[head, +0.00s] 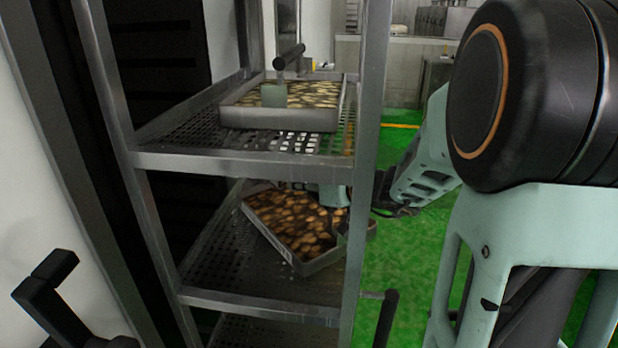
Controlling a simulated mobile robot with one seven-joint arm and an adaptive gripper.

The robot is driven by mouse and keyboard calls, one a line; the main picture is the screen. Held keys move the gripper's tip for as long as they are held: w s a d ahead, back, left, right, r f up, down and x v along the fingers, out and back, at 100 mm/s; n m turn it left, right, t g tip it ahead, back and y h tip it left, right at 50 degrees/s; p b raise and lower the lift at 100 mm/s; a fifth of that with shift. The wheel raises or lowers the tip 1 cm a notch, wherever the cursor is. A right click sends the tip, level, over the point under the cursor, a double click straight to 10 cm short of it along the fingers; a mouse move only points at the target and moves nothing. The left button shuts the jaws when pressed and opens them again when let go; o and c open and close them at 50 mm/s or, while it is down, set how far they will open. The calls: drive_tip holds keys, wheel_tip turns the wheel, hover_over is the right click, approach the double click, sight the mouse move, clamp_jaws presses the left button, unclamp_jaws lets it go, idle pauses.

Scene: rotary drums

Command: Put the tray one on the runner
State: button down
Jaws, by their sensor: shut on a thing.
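A metal tray (299,226) of browned, rounded pieces is at the middle shelf (235,262) of a steel rack. It sits skewed and tilted, its right end reaching past the rack's front right post. My gripper (343,220) is at the tray's right side, shut on its edge; the post partly hides the fingers. A second tray (280,118) of similar pieces rests level on the upper shelf (190,125). No label shows which one is tray one. I cannot single out the runner; perforated shelves and their side rails show.
Rack posts (368,110) stand close to my arm. A black-handled thing (289,57) is at the upper tray. A black handle (386,318) is at the lower right of the rack. Open green floor (400,255) lies to the right.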

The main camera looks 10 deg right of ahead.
drive_tip(key=shift+d+f, duration=0.1)
drive_tip(key=shift+f, duration=0.9)
drive_tip(key=c, duration=1.8)
unclamp_jaws()
drive_tip(key=shift+f, duration=0.15)
drive_tip(key=shift+s, duration=0.1)
drive_tip(key=b+v, duration=0.1)
drive_tip(key=v, duration=1.1)
